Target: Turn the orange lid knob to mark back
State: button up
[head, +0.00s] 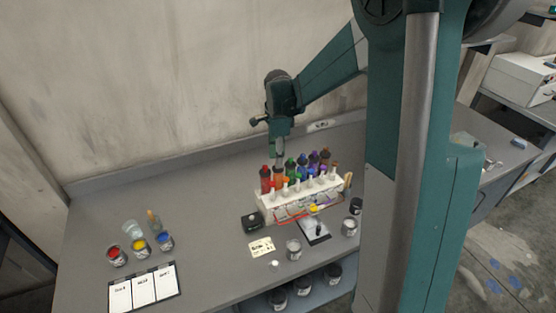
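A white rack (268,210) on the bench holds a row of bottles in several colours. The orange bottle (281,180) stands second from the left, between the red bottle (265,180) and the green bottle (291,170). My gripper (279,158) points down right at the top of the orange bottle and covers its lid knob. The knob's mark and angle cannot be made out. The fingers are too small in the head view to tell whether they are open or shut, or whether they touch the knob.
Blue, purple and brown bottles (326,160) stand close by on the right. A black box (251,222), a card (262,246) and a scale (314,233) lie in front of the rack. Open paint cans (117,257) stand at left. The bench between is clear. A wall rises behind.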

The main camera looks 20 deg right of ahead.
jog(key=shift+f, duration=0.65)
jog(key=c, duration=0.9)
